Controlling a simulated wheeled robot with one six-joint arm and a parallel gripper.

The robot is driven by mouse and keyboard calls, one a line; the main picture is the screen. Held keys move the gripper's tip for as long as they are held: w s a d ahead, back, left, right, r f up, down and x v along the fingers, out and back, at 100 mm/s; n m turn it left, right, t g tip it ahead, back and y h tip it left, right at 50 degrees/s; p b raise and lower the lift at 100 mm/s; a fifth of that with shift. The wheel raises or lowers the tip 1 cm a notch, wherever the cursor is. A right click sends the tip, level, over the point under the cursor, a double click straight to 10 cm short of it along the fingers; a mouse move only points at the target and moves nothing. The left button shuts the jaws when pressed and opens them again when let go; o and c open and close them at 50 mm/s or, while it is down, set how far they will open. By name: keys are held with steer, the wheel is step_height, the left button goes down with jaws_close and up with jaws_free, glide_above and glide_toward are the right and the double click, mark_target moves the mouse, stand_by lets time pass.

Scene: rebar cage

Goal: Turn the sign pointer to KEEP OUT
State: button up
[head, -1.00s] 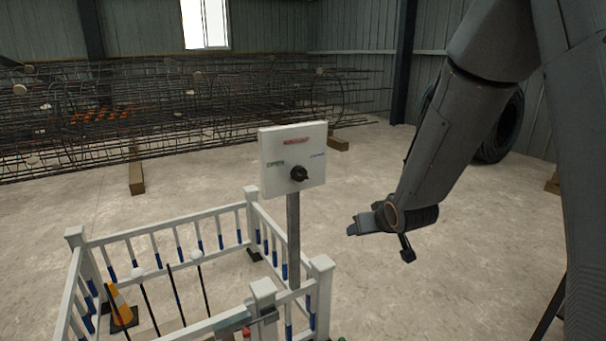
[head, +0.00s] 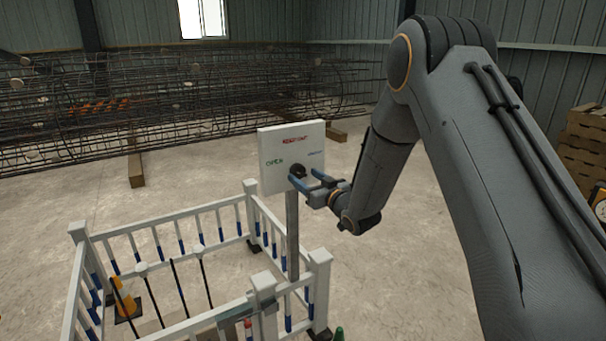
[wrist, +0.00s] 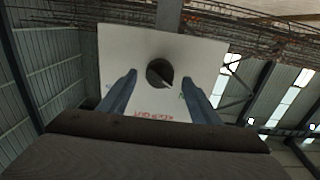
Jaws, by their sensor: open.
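A white square sign panel (head: 283,145) stands on a grey post (head: 292,225), with a red label at the top, green OPEN at left and a small blue label at right. Its black round knob (head: 298,171) sits low on the panel and is partly hidden by my gripper (head: 305,178). In the wrist view the knob (wrist: 160,73) lies between my two open fingers, with a gap on both sides. Its white pointer mark slants to the lower right there, toward the green label side. The red label (wrist: 153,118) is at the bottom of that view.
A white fence (head: 170,215) surrounds the post's left side, with a corner post (head: 319,290) close below my gripper. An orange cone (head: 125,300) stands inside it. A long rebar cage (head: 150,110) lies behind.

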steer(key=shift+x, duration=1.1)
steer(key=c, duration=1)
steer(key=shift+c, duration=0.2)
steer(key=shift+m, duration=0.4)
steer(key=m+b, duration=0.1)
steer(key=m, duration=0.3)
steer(key=shift+m, duration=0.4)
steer(key=m+b, duration=0.1)
steer(key=m, duration=0.5)
